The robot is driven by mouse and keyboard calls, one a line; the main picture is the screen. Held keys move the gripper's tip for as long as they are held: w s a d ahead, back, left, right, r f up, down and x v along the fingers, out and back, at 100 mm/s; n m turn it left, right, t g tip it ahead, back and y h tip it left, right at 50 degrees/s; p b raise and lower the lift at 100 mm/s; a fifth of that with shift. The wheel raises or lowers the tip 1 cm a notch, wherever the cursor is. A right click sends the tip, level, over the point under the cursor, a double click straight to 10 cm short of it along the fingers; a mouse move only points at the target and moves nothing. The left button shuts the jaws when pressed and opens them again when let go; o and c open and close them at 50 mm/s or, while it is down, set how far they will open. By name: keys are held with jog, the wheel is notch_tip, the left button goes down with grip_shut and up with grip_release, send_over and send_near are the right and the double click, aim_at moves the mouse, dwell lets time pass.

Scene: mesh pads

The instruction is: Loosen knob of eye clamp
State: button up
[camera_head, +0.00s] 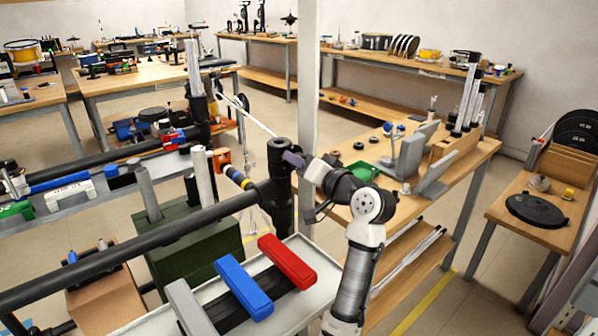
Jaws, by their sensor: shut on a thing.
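The eye clamp (283,197) looks like the black upright fitting at the end of a thick black bar (150,240). It has a round open top. A small purple part (293,160), which looks like its knob, sticks out at the upper right. My gripper (305,166) reaches in from the right and is shut on this knob. The fingertips are small here, and the far side of the grip is hidden.
A white tray table (322,300) below holds red (287,261), blue (243,287) and grey (188,308) bars. A white post (308,90) stands close behind my gripper. A wooden workbench (470,155) with grey stands is at right. Open floor (440,270) lies right of my arm.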

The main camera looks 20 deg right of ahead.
jog(key=shift+f+n+b, duration=0.1)
jog(key=shift+n+b, duration=1.4)
jog(key=shift+n, duration=0.8)
jog(key=o, duration=1)
jog(key=b+v, duration=0.1)
jog(key=v, duration=1.3)
